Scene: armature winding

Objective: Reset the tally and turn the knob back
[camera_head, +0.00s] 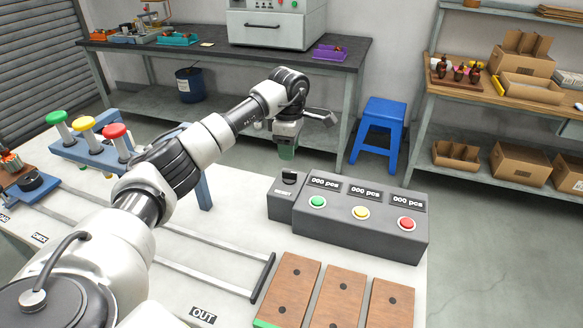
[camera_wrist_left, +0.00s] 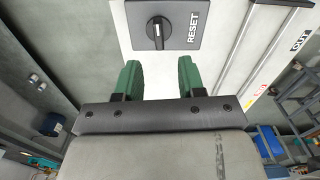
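The tally box (camera_head: 350,228) is dark grey and stands on the white bench, with three displays that each read "000 pcs" above a green, a yellow and a red button. The black reset knob (camera_head: 289,178) sits on a smaller block at the box's left end. In the left wrist view the knob (camera_wrist_left: 158,30) shows beside the word RESET, ahead of the fingertips. My left gripper (camera_head: 286,152) is above and behind the knob in the head view, apart from it. Its green fingers (camera_wrist_left: 157,78) are spread with nothing between them. My right gripper is not in view.
Three brown wooden blocks (camera_head: 340,295) lie in front of the tally box. A blue frame with green, yellow and red push buttons (camera_head: 87,123) stands at the left. A blue stool (camera_head: 378,130) and shelves are behind, off the bench.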

